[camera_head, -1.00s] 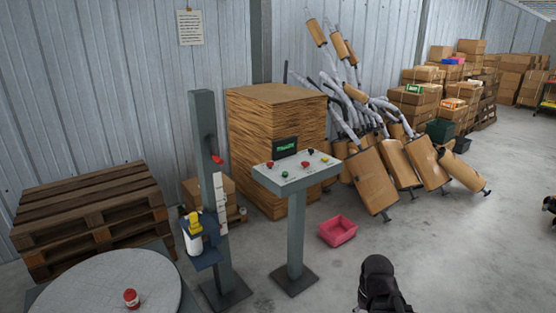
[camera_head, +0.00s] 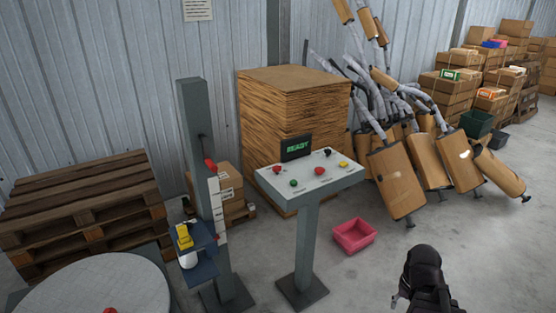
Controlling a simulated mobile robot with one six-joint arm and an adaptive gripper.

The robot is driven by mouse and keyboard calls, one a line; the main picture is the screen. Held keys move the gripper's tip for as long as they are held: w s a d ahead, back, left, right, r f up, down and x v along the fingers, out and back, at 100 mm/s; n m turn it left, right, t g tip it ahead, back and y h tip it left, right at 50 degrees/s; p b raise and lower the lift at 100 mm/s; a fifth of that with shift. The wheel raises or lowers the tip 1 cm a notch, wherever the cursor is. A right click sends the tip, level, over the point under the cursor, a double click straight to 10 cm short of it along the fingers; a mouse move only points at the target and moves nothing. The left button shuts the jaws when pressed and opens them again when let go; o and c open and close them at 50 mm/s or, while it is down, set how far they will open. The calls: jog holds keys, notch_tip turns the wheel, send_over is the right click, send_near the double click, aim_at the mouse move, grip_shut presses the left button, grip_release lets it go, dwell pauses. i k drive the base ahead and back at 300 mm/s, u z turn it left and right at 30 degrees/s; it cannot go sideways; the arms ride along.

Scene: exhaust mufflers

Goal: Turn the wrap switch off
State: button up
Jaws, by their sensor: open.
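A grey control panel (camera_head: 270,188) stands on a post, its top tilted, with a small dark screen (camera_head: 296,148) showing green "READY" text. On it are a red control (camera_head: 277,170), a green one (camera_head: 294,183), a larger red one (camera_head: 319,171), a black one (camera_head: 328,154) and a yellow one (camera_head: 343,164). Their labels are too small to read, so I cannot tell which is the wrap switch or how it is set. My black gripper (camera_head: 422,285) is at the bottom right, open, well apart from the panel and in front of it; its lower part is cut off.
A grey mast (camera_head: 194,110) with a red lever (camera_head: 210,165) and a film carriage stands left of the panel. A round turntable (camera_head: 90,285) is at bottom left. Pallets (camera_head: 85,195), a stacked block (camera_head: 285,100), mufflers (camera_head: 397,185) and a pink bin (camera_head: 354,236) surround it.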

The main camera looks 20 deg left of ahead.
aim_at(276, 169)
jog(key=u, duration=0.45)
jog(key=i, duration=1.3)
jog(key=u, duration=0.6)
